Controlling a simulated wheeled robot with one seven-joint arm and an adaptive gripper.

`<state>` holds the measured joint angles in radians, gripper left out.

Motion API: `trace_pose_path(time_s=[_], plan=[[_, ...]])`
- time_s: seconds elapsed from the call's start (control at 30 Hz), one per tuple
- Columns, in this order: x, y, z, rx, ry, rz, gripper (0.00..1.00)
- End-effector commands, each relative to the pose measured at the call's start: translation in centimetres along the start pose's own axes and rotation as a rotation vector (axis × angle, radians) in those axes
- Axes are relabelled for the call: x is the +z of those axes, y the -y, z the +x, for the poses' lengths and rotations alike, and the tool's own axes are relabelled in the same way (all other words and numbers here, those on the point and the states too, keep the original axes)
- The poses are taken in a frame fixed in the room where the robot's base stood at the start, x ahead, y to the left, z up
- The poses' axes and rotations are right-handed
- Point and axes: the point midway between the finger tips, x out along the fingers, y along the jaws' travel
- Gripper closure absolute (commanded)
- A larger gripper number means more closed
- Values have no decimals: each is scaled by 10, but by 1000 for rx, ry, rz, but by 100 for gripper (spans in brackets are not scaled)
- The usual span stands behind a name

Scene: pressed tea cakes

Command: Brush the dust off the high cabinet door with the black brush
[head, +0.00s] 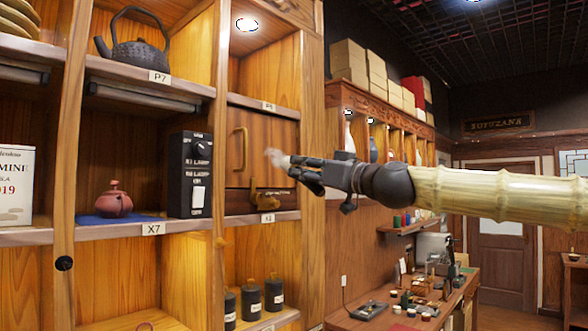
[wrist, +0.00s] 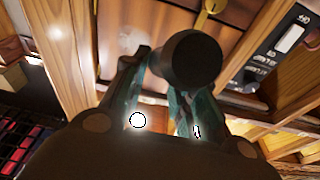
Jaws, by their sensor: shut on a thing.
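The high cabinet door (head: 251,140) is brown wood with a brass handle (head: 239,150). A pale, smoky dust patch (head: 277,157) shows at its right side, just beyond my fingertips; a whitish patch (wrist: 128,40) also shows in the wrist view. My gripper (head: 297,172) reaches in from the right, close in front of the door. It is shut on the black brush (wrist: 190,60), whose dark round end shows between the fingers in the wrist view. The bristles are hidden, and I cannot tell whether they touch the door.
A black switch box (head: 190,174) stands left of the door, and a red teapot (head: 113,200) farther left. Dark canisters (head: 251,300) stand below. A wooden post borders the door's right side.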

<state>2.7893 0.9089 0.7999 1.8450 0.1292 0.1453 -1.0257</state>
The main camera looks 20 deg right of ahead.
Motion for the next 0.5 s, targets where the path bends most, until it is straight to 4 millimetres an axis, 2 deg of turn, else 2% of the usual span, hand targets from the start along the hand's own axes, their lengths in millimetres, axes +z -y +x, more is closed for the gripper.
trace_pose_path(time_s=[0.23, 0.5], plan=[[-9, 14, 1, -11, -16, -4, 98], [6, 10, 38, -15, -7, 2, 98]])
